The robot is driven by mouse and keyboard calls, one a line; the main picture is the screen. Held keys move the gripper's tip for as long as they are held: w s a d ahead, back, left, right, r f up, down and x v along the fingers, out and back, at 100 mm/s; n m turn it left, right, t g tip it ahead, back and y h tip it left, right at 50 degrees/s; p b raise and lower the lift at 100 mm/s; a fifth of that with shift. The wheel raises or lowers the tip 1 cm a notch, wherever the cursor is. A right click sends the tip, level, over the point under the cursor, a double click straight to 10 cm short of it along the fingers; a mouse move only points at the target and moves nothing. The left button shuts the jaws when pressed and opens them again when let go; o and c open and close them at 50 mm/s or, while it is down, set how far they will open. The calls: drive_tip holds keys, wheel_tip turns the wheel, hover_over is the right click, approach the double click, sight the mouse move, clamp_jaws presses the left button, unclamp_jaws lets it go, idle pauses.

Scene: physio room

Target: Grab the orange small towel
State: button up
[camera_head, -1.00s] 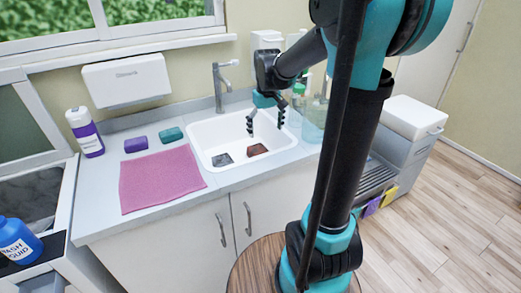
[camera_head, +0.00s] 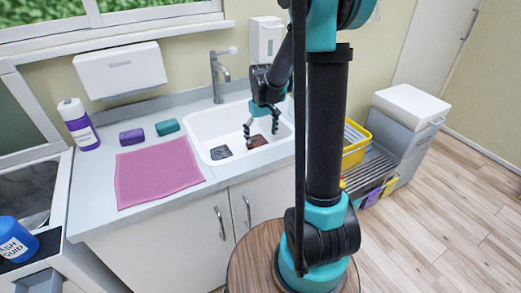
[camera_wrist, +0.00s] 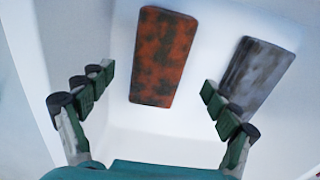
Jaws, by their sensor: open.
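The orange small towel (camera_wrist: 162,55) is a folded, dark-stained block lying on the sink floor. In the head view the towel (camera_head: 256,141) looks reddish brown. A grey stained folded towel (camera_wrist: 260,72) lies to its right in the wrist view; the head view shows the grey towel (camera_head: 221,152) on the left. My gripper (camera_wrist: 157,95) is open and empty, its fingers spread wide. In the head view my gripper (camera_head: 261,130) hangs inside the white sink (camera_head: 205,131), above and close to the orange towel. No contact shows.
The sink walls rise around my gripper, and the faucet (camera_head: 216,75) stands behind. A pink cloth (camera_head: 155,172), a purple folded towel (camera_head: 132,137) and a teal one (camera_head: 167,127) lie on the left counter. A yellow crate (camera_head: 354,150) shows right, partly hidden by my arm.

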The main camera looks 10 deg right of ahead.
sight(261, 144)
drive_tip(key=shift+w+a+f, duration=0.1)
drive_tip(key=shift+f, duration=1.3)
drive_tip(key=shift+w+f, duration=0.1)
drive_tip(key=shift+f, duration=1.3)
drive_tip(key=c, duration=1.3)
drive_tip(key=shift+r, duration=0.1)
drive_tip(key=shift+c, duration=0.3)
